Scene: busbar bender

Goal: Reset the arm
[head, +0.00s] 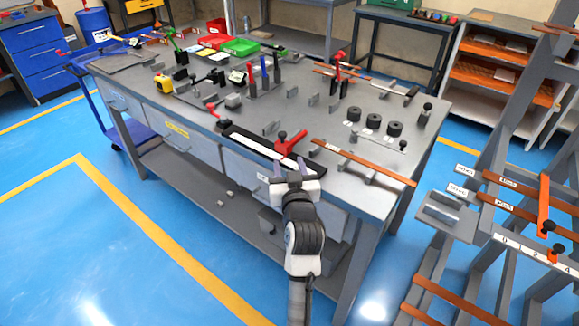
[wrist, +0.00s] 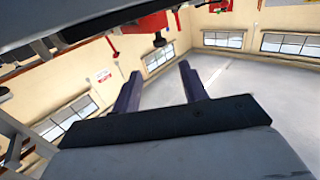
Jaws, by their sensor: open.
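My gripper (head: 290,168) is at the front edge of the grey workbench (head: 240,152) in the head view, with its two fingers apart and pointing toward the bench. A red part with a black knob (head: 290,143) is just beyond the fingertips, beside a long black-and-white strip (head: 256,147). In the wrist view, my gripper (wrist: 158,84) shows two dark purple fingers spread apart with nothing between them. A red part (wrist: 142,22) with a black knob shows above them. I cannot tell whether the fingers touch anything.
Copper bars (head: 362,162) and black cylinders (head: 374,121) lie on the bench's right side. Red and green bins (head: 241,46) stand at its back. A grey rack (head: 485,215) with copper bars is close on the right. Blue floor (head: 110,255) is clear at left.

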